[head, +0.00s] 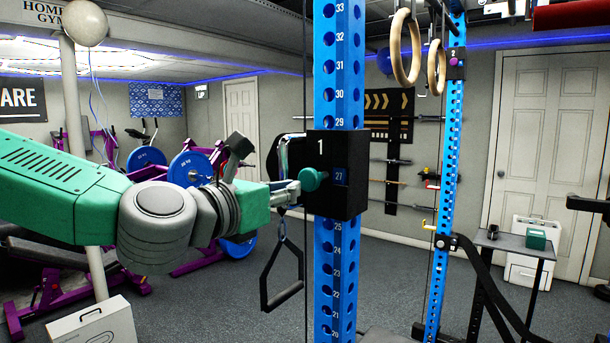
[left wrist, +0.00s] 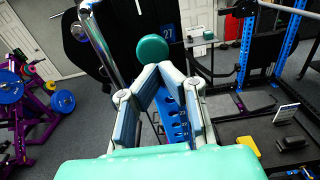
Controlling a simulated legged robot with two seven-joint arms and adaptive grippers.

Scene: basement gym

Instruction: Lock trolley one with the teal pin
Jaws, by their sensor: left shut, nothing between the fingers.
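Trolley one (head: 345,200) is a black block marked 1 on the numbered blue upright (head: 337,85). Its side window shows 27. The teal pin (head: 313,179) has its round knob at the trolley's left side; its shaft is hidden, so I cannot tell how deep it sits. My left gripper (head: 296,188) is shut and empty, with its tips right beside the knob. In the left wrist view the teal knob (left wrist: 152,50) shows just beyond the closed fingertips (left wrist: 164,68); I cannot tell whether they touch. My right gripper is not in view.
A chrome arm (left wrist: 98,45) runs close beside my left fingers. A black handle (head: 283,275) hangs below my left gripper. A second blue upright (head: 447,170) carries a trolley marked 2 with a purple pin (head: 453,62). A small table (head: 505,243) stands at right.

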